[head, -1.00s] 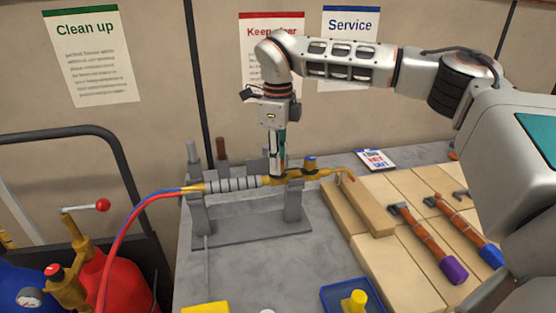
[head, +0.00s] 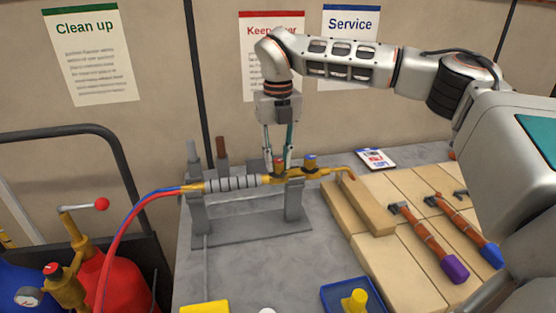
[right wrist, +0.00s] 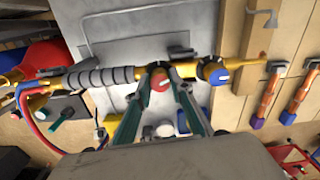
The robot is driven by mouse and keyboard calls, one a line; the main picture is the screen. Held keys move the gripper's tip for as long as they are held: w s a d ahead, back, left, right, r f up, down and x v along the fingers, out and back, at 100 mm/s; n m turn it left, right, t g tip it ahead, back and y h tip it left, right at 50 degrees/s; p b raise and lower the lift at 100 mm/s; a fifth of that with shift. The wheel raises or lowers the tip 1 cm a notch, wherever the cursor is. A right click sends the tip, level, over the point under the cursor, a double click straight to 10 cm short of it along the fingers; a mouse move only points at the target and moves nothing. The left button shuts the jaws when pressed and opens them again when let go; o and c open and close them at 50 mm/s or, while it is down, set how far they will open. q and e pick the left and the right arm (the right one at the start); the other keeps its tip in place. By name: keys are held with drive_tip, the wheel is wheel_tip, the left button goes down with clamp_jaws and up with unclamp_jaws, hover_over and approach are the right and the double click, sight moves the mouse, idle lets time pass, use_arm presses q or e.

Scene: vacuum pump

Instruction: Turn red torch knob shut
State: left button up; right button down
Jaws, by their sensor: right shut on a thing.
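The brass torch (head: 328,172) with its ribbed grey handle (head: 235,184) lies level across a grey two-post stand. The red torch knob (head: 279,161) sits on top of its valve body, just left of a blue knob (head: 310,160). My right gripper (head: 279,157) points down from above and is shut on the red knob, with a finger on each side. The right wrist view shows the red knob (right wrist: 158,84) between the green-grey fingers, and the blue knob (right wrist: 217,75) outside them, to the right. My left gripper is not in view.
Red and blue hoses (head: 118,240) run from the torch to the cylinders (head: 112,284) at lower left. Tools with orange handles (head: 428,240) lie on the pale blocks at right. A blue tray (head: 335,297) is at the front. A wall stands behind.

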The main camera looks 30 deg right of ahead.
sight(278, 161)
drive_tip(key=shift+m+b, duration=0.4)
drive_tip(key=shift+m, duration=1.6)
drive_tip(key=c, duration=1.8)
unclamp_jaws()
wheel_tip(278, 161, up, 12)
drive_tip(key=shift+s+f, duration=0.1)
